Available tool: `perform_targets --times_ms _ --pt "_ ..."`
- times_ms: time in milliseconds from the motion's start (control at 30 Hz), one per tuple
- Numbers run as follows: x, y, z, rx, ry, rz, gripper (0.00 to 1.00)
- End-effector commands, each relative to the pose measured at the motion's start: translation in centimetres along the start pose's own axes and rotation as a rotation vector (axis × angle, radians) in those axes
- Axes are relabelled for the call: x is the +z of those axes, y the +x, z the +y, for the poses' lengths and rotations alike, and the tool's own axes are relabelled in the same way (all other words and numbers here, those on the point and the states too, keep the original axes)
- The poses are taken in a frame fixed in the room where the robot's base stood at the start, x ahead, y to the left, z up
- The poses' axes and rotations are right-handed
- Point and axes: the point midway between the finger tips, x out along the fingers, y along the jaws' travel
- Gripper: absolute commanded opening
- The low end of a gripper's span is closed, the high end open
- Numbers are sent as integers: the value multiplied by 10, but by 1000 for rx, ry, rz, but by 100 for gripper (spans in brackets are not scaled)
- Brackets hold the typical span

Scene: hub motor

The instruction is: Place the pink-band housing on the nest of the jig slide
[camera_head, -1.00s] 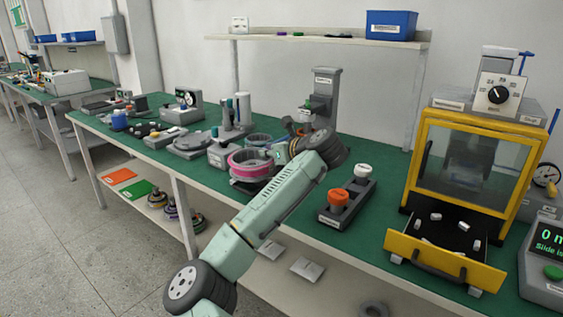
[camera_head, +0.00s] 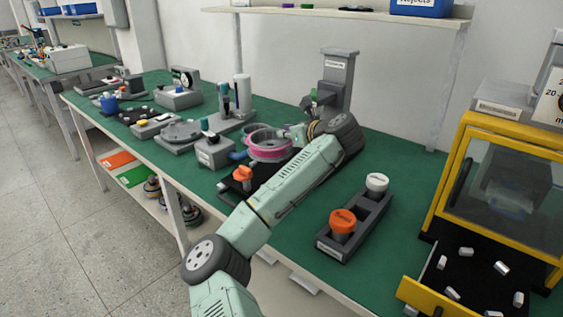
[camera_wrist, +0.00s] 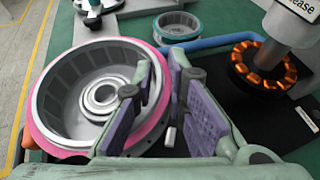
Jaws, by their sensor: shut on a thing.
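The pink-band housing (camera_head: 268,152) is a round, open grey cup with a pink band, at the end of my arm in the head view. In the wrist view the housing (camera_wrist: 62,75) fills the left side, open side up. My gripper (camera_wrist: 163,68) is shut on its wall, one purple-padded finger inside the rim and one outside. A black base with an orange knob (camera_head: 243,174) lies in front of the housing and may be the jig slide; my arm partly covers it. I cannot make out the nest. Whether the housing touches anything below is unclear.
A grey upright press (camera_head: 336,82) stands behind my wrist. A copper-wound ring (camera_wrist: 262,65) sits under a grey cylinder in the wrist view, near a teal-banded ring (camera_wrist: 177,27).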

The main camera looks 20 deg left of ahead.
Motion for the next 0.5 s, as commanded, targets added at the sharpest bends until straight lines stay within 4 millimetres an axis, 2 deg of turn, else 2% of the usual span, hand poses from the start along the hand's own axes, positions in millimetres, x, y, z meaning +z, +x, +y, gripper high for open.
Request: perform_targets --times_ms 167,367,500 --pt "-26 11 0 0 1 -2 0" --pt "-39 16 0 -1 0 -4 0" --pt "-54 22 0 0 2 -2 0"
